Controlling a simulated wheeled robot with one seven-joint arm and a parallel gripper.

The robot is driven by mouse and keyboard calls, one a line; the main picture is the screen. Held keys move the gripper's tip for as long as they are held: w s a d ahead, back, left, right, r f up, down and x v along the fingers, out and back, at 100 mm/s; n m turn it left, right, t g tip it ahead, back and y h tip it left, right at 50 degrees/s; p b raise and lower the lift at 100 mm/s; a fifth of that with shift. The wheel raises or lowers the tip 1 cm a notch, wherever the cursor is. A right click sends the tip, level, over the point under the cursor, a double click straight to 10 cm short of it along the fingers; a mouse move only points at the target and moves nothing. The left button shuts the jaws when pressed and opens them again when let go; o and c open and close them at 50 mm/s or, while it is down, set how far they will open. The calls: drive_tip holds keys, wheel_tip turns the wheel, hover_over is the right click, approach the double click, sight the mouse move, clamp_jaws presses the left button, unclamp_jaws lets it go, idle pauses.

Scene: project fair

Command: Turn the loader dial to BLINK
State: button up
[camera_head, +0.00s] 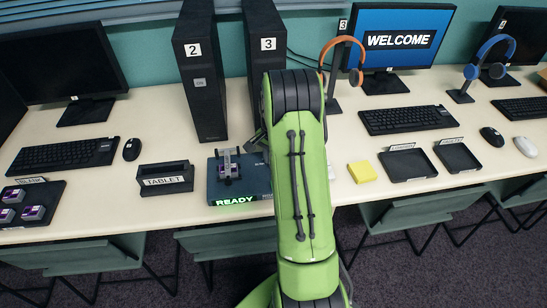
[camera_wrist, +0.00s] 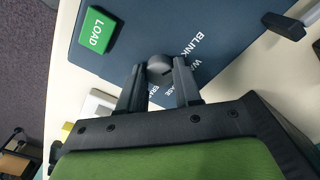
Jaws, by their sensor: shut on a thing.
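The loader (camera_head: 214,181) is a dark blue box on the table, with a lit green READY sign (camera_head: 237,201) on its front. In the wrist view its top (camera_wrist: 115,45) shows a green LOAD button (camera_wrist: 96,30) and a round dark grey dial (camera_wrist: 160,68). Printed labels lie beside the dial; BLINK (camera_wrist: 196,45) reads clearly and the others are partly covered by my fingers. My gripper (camera_wrist: 160,75) is shut on the dial, one finger on each side. Which label the dial points to I cannot tell. In the head view my green arm hides the dial and gripper.
A small device (camera_head: 228,164) stands on the loader's left part. A TABLET holder (camera_head: 165,178) is to the left, a yellow note block (camera_head: 362,172) to the right. Black towers (camera_head: 200,80) stand behind. Two labelled trays (camera_head: 408,165) lie further right.

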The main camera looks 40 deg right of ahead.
idle(0.5)
drive_tip(key=o, duration=1)
drive_tip(key=shift+o, duration=0.2)
wheel_tip(320, 180, up, 16)
drive_tip(key=p, duration=0.5)
drive_tip(key=shift+f, duration=0.1)
